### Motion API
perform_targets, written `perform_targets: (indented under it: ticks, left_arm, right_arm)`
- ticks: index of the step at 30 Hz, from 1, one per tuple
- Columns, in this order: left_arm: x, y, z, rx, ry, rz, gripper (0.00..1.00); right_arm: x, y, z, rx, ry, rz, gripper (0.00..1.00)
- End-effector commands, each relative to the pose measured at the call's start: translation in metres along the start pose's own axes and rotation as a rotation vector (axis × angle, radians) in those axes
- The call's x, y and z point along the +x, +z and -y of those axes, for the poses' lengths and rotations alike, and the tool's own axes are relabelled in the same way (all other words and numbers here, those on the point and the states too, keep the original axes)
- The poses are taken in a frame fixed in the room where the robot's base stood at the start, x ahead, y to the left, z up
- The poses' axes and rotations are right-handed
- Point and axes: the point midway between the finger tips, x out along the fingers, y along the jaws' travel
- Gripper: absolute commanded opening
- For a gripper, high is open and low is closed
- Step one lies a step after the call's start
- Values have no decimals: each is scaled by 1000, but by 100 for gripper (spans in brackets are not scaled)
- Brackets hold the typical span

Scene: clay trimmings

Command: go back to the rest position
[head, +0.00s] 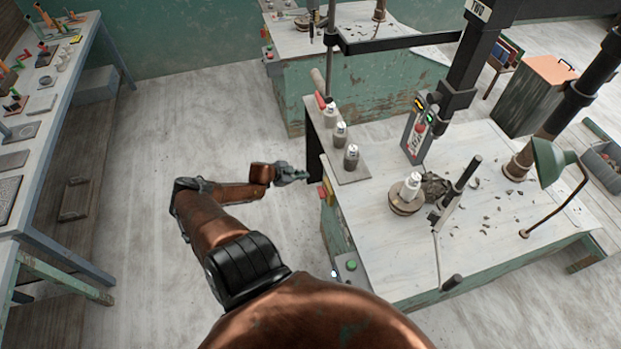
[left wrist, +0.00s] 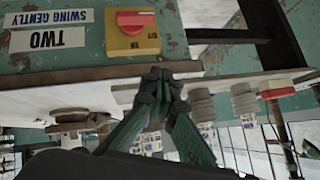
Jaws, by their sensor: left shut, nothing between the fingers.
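My left arm reaches out in copper-brown links in the head view, over the floor left of the green workbench. My left gripper (head: 300,173) is at its end, close to the bench's left edge. In the left wrist view its green fingers (left wrist: 160,85) are shut together with nothing between them. Behind the fingertips there is the bench edge with a yellow box and red switch (left wrist: 135,28). I cannot tell from these frames whether the fingers touch the bench. My right gripper is not in view.
The bench top (head: 470,260) holds a round stand with a white-topped piece (head: 408,195), a dark lump (head: 435,187) and scattered scraps. Several grey bottles stand on a side shelf (head: 345,172). A long tool table (head: 45,130) runs along the left. Open floor (head: 150,150) lies between.

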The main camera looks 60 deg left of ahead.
Motion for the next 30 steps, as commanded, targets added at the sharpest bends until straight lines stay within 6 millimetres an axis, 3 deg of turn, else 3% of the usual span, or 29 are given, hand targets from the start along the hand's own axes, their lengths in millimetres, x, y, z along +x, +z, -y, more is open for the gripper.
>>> perform_targets:
  ticks: [6,24,28,30]
  left_arm:
    - [-11,0,2,0,0,0,0]
    - [-10,1,2,-1,0,1,0]
    - [0,25,-13,-20,-12,22,0]
    - [11,53,-31,-40,-26,50,0]
  right_arm:
    - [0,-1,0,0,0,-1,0]
    - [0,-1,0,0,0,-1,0]
    - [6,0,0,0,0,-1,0]
    - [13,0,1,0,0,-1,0]
